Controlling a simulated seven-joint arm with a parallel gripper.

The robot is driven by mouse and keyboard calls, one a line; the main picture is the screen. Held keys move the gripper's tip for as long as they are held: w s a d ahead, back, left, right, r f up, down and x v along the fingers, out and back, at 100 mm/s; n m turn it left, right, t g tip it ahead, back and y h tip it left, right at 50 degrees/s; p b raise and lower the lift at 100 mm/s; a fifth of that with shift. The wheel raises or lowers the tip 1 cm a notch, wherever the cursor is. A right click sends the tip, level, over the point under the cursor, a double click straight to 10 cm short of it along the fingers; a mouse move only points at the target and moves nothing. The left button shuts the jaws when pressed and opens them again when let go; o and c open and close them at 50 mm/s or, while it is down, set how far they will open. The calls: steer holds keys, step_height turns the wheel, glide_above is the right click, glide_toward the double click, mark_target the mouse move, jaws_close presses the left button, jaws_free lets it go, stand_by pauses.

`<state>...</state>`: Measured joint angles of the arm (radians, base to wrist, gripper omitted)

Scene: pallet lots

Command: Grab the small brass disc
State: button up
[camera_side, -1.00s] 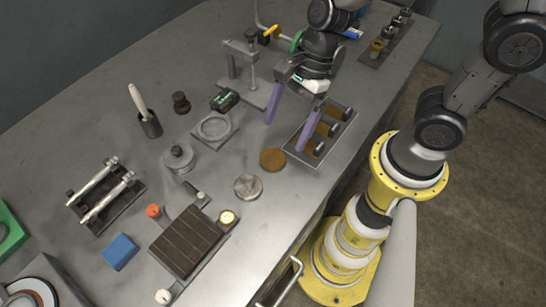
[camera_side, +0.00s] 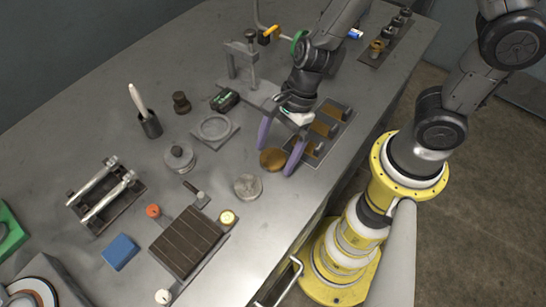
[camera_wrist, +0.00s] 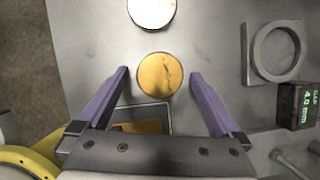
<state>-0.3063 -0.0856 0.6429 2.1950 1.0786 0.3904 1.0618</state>
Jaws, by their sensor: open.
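The brass disc (camera_side: 273,159) lies flat on the grey bench in the side view. In the wrist view the brass disc (camera_wrist: 160,74) shows as a golden round with a dark streak, between my fingertips. My gripper (camera_side: 275,162) is open and points down, with one purple finger on each side of the disc. In the wrist view my gripper (camera_wrist: 160,73) shows a gap between each fingertip and the disc. Nothing is held. I cannot tell the exact height of the fingertips above the bench.
A silver disc (camera_side: 248,187) lies near the brass one. A slotted tray (camera_side: 318,158) with brass-coloured pieces sits beside my gripper. A square plate with a ring (camera_side: 232,132) and a digital gauge (camera_side: 224,100) lie to the left. A ribbed dark block (camera_side: 184,243) stands nearer the front.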

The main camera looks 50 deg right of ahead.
steer(key=c, duration=1.6)
steer(key=shift+r, duration=0.15)
